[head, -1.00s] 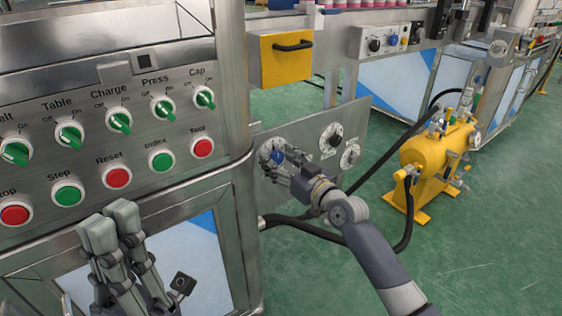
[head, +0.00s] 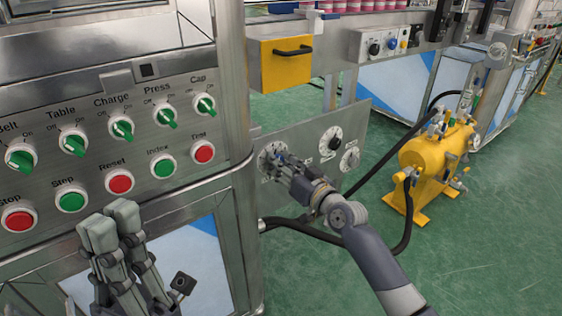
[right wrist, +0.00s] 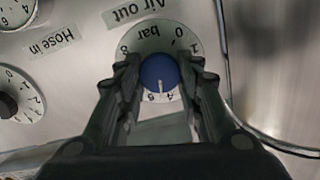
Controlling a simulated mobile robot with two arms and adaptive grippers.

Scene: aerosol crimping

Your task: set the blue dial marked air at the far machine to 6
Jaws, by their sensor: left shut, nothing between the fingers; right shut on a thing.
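The blue dial (right wrist: 159,73) sits on a round white scale on a steel panel, below a label that reads upside down as Air out. Its white pointer line points down in the right wrist view, toward small digits near 4 and 6 that I cannot read surely. My right gripper (right wrist: 158,78) is shut on the dial, a finger on each side. In the head view my right gripper (head: 283,166) covers most of the dial (head: 281,157). My left gripper (head: 110,222) is shut and empty in front of the near control panel.
A black dial (head: 331,141) and another dial (head: 349,159) are right of the blue one on the same panel. A yellow box (head: 286,67) hangs above. A yellow tank (head: 436,155) with black hoses stands on the green floor. Green switches and push buttons (head: 121,181) are at left.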

